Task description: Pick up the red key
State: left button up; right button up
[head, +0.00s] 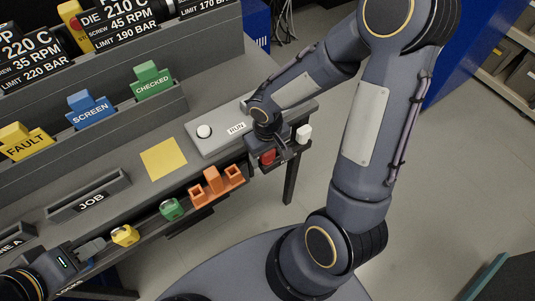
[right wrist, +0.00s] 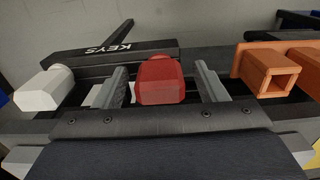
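The red key (right wrist: 160,80) stands at the rail labelled KEYS (right wrist: 118,50) in the right wrist view, with its rounded head toward me. My right gripper (right wrist: 163,84) is open, with one finger on each side of the red key and a narrow gap showing on both sides. In the head view the red key (head: 267,157) is partly hidden by my right gripper (head: 272,150) at the right end of the bench front. My left gripper (head: 86,264) is low at the left edge of the head view; its finger opening is unclear.
A white key (right wrist: 44,88) stands left of the red key, and orange square sockets (right wrist: 268,70) are to its right. A green padlock (head: 172,209) and a yellow padlock (head: 125,236) hang along the bench front. A grey RUN panel (head: 215,137) lies behind.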

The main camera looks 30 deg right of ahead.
jog(key=c, duration=1)
jog(key=shift+r, duration=0.15)
